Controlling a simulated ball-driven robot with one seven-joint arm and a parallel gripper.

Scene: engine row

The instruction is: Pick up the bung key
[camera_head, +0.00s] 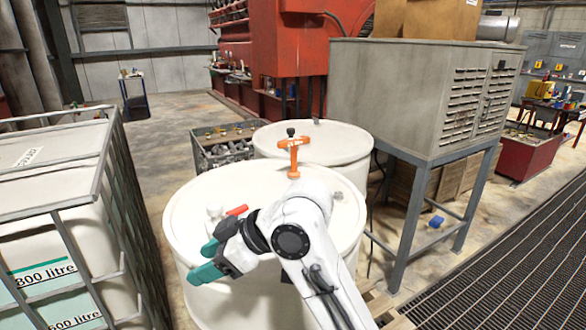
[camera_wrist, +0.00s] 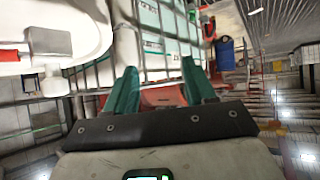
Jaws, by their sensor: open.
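The bung key appears to be an orange T-shaped tool (camera_head: 293,160), standing upright on the white drum top, behind my arm in the head view. My gripper (camera_head: 206,261) is over the left front part of the near white drum (camera_head: 190,205), with its teal fingers pointing left, away from the orange tool. The fingers are apart and nothing is between them. In the wrist view my gripper (camera_wrist: 160,88) faces a metal cage, and the orange tool cannot be made out for certain.
A red-handled fitting (camera_head: 237,211) and a pale fitting (camera_head: 215,212) are on the near drum by my wrist. A second white drum (camera_head: 340,140) stands behind. A caged liquid tank (camera_head: 60,150) is at left, and a grey cabinet on legs (camera_head: 400,90) at right.

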